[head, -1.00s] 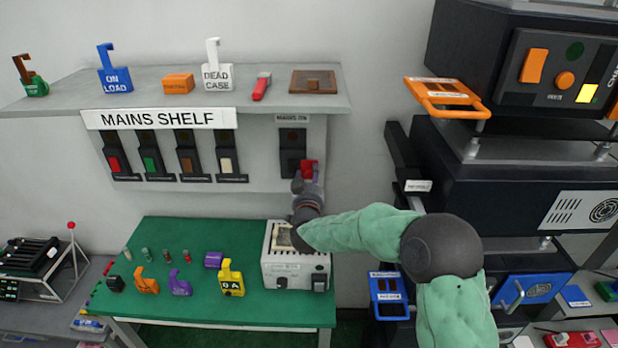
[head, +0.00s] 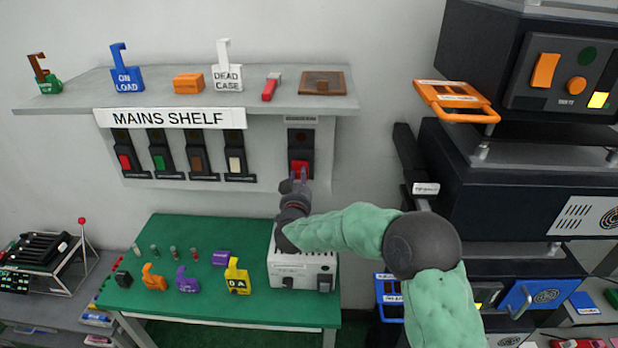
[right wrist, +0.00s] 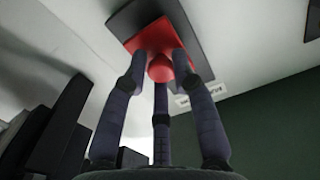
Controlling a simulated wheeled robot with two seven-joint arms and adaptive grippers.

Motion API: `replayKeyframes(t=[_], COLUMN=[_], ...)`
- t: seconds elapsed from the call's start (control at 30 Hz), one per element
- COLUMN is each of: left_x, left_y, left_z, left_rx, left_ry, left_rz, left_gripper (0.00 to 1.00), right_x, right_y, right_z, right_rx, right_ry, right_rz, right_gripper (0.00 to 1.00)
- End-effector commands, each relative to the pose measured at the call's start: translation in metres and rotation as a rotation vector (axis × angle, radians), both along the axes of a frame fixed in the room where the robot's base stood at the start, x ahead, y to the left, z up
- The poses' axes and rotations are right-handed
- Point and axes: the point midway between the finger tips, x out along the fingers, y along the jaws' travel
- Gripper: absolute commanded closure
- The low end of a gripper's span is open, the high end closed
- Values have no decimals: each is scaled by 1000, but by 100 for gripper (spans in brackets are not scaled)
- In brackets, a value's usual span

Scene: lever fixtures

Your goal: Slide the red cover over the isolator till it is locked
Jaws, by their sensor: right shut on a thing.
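The black isolator (head: 300,140) is on the panel under the right end of the mains shelf. The red cover (head: 299,167) sits in front of its lower part, upright, lined up with the black plate. My right gripper (head: 297,184) is shut on the cover from below and in front. In the right wrist view the gripper (right wrist: 160,62) has its fingers around the round red knob of the cover (right wrist: 148,36), against the dark isolator plate (right wrist: 188,28). Whether the cover is locked cannot be told. My left gripper is not in view.
Several switches with coloured levers (head: 165,157) line the panel to the left. Tags, a red-handled piece (head: 271,87) and a brown plate (head: 322,84) lie on the shelf (head: 60,98). Below is a green table (head: 190,300) with a white box (head: 305,262). Black cabinets (head: 480,180) stand right.

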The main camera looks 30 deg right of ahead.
Motion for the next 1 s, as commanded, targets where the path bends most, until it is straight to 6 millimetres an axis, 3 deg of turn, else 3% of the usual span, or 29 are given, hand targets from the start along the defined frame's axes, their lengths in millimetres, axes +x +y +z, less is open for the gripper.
replayKeyframes(t=[0.2,0.23,0.3,0.73,1.0], left_x=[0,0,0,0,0], left_y=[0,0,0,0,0], left_z=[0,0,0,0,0], left_rx=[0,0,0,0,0], left_ry=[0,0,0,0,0], left_rz=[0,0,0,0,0], left_gripper=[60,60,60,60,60], right_x=[2,2,2,-4,-43], right_y=[3,3,3,6,31], right_z=[5,5,6,3,4], right_rx=[-5,-5,-4,-2,-2], right_ry=[-9,-9,-9,-6,-6], right_rz=[9,9,9,7,10], right_gripper=[100,69,53,53,53])
